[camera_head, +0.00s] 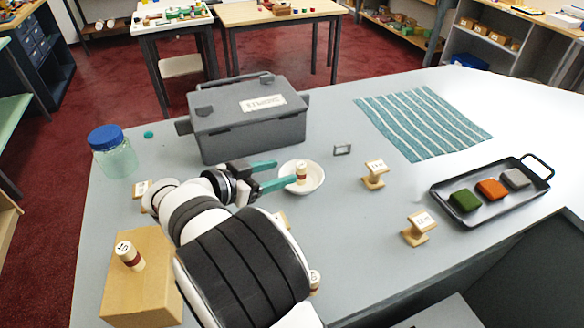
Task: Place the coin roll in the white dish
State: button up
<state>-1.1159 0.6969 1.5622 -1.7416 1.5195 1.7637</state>
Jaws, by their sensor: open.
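The white dish (316,184) sits on the grey counter near the middle of the view. A small cream roll with a red-brown band, which looks like the coin roll (301,174), stands upright inside the dish. My gripper (285,172) has two teal fingers spread apart, reaching in from the left over the dish's left side. The fingertips are just left of the roll, and nothing shows between them. I cannot tell whether the lower fingertip touches the roll. My arm hides part of the counter below the dish.
A grey lidded case (245,125) stands behind my gripper. A similar banded roll (129,255) stands on a wooden block (140,290) at front left. Wooden label stands (374,175) and a black tray (490,205) are to the right. A blue-lidded jar (114,155) is far left.

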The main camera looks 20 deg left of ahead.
jog(key=v, duration=0.6)
jog(key=s+d+g, duration=0.2)
jog(key=d+g, duration=0.1)
jog(key=d, duration=0.6)
jog(key=s+d+m+g+h, duration=0.1)
jog(key=d+g, duration=0.3)
jog(key=d, duration=0.6)
jog(key=s+d+g, duration=0.2)
jog(key=d+g, duration=0.1)
jog(key=d, duration=0.6)
jog(key=s+d+f+g+y, duration=0.1)
jog(key=s+y, duration=0.3)
jog(key=s, duration=0.4)
jog(key=s+d+f+g+y, duration=0.1)
jog(key=s+d+f+y, duration=0.1)
jog(key=s, duration=0.6)
jog(key=shift+f+g+y, duration=0.25)
jog(key=shift+g+y, duration=0.15)
jog(key=shift+y, duration=0.5)
jog(key=shift+d, duration=0.1)
dwell(2.0)
